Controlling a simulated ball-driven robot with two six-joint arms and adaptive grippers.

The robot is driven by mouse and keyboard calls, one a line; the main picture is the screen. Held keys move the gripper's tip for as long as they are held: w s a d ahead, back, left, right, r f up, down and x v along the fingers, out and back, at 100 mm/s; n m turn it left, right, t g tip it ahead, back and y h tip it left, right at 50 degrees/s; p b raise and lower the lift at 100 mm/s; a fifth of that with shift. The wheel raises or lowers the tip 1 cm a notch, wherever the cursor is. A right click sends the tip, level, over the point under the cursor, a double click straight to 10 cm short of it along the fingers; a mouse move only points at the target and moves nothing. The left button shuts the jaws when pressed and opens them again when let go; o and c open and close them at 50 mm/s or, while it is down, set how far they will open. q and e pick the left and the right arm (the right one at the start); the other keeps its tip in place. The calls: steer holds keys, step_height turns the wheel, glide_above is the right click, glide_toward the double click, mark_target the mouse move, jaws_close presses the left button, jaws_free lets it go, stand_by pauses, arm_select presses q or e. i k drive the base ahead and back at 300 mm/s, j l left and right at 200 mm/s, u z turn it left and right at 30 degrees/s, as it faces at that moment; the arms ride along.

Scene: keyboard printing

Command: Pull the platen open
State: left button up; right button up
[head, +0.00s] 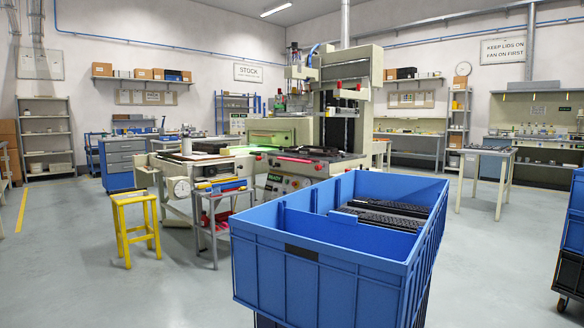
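A beige printing machine (343,66) stands in the middle of the room, beyond a blue crate. Its low front bed carries a dark flat section (335,163) with red bars (294,160) along it. A green glow (258,149) lies on the bed left of that section. A green "READY" sign (273,178) shows on the machine's front. I cannot tell for certain which part is the platen, or whether it is open or shut. Neither of my grippers is in view.
The large blue crate (318,262) with black keyboards (388,215) fills the near right and hides part of the machine's front. A yellow stool (134,198) and small grey table (219,194) stand left of it. The floor at front left (90,280) is clear.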

mark_target(334, 167)
steer(key=i+j+u, duration=0.25)
steer(key=i+u, duration=0.2)
steer(key=i+j+u, duration=0.1)
steer(key=i+u, duration=0.3)
steer(key=i+j+u, duration=0.1)
steer(key=i+u, duration=0.35)
steer(key=i, duration=1.3)
steer(key=i+l+z, duration=0.15)
steer(key=i+z, duration=0.85)
steer(key=i+j+z, duration=0.25)
steer(key=i+z, duration=0.25)
steer(key=i+l+z, duration=0.1)
steer(key=i+z, duration=0.65)
steer(key=i, duration=0.2)
